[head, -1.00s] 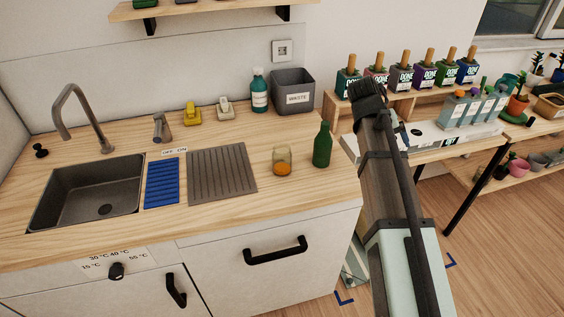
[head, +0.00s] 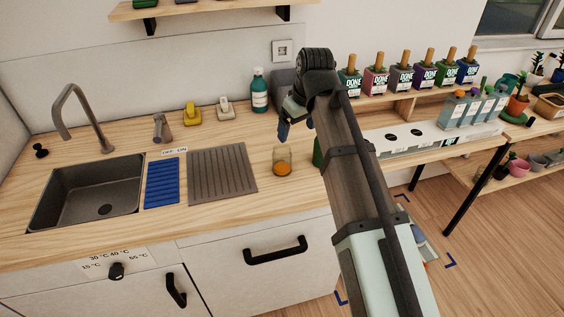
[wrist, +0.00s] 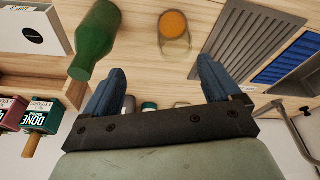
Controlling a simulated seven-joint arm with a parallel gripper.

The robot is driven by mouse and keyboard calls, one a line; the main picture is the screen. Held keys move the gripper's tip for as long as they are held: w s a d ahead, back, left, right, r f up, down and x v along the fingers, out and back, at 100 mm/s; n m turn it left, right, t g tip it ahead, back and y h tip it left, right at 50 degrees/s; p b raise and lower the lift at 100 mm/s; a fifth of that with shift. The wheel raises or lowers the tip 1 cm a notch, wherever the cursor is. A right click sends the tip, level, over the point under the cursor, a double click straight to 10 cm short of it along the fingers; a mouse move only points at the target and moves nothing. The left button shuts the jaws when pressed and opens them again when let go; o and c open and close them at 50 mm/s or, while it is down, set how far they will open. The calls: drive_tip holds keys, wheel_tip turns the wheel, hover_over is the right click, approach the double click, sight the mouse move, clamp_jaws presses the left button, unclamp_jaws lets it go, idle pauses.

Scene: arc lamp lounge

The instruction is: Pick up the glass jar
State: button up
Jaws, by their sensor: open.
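The glass jar (head: 282,161) stands upright on the wooden counter, clear with orange contents at its bottom, just right of the grey ribbed drain mat. In the wrist view the jar (wrist: 174,32) lies ahead of the fingers, between their lines and apart from them. My gripper (head: 284,128) hangs above and behind the jar in the head view, mostly hidden by my arm. In the wrist view my gripper (wrist: 160,84) shows two blue fingers spread wide with nothing between them.
A green bottle (wrist: 95,42) stands close beside the jar, mostly hidden behind my arm in the head view. The drain mat (head: 222,173), blue mat (head: 162,182) and sink (head: 88,197) lie left. A teal bottle (head: 259,92) stands at the back. The counter in front of the jar is clear.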

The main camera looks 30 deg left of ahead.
sight(281, 158)
drive_tip(key=x, duration=0.3)
drive_tip(key=a+x, duration=0.1)
drive_tip(key=x, duration=0.2)
drive_tip(key=s+x, duration=0.1)
drive_tip(key=x, duration=0.1)
drive_tip(key=shift+a+f, duration=0.3)
drive_tip(key=shift+n, duration=0.3)
drive_tip(key=shift+s+x, duration=0.2)
drive_tip(key=shift+x, duration=1.1)
drive_tip(key=shift+s+x, duration=0.15)
drive_tip(key=shift+x, duration=1.2)
drive_tip(key=shift+a, duration=0.15)
drive_tip(key=shift+c, duration=0.5)
drive_tip(key=c, duration=1.1)
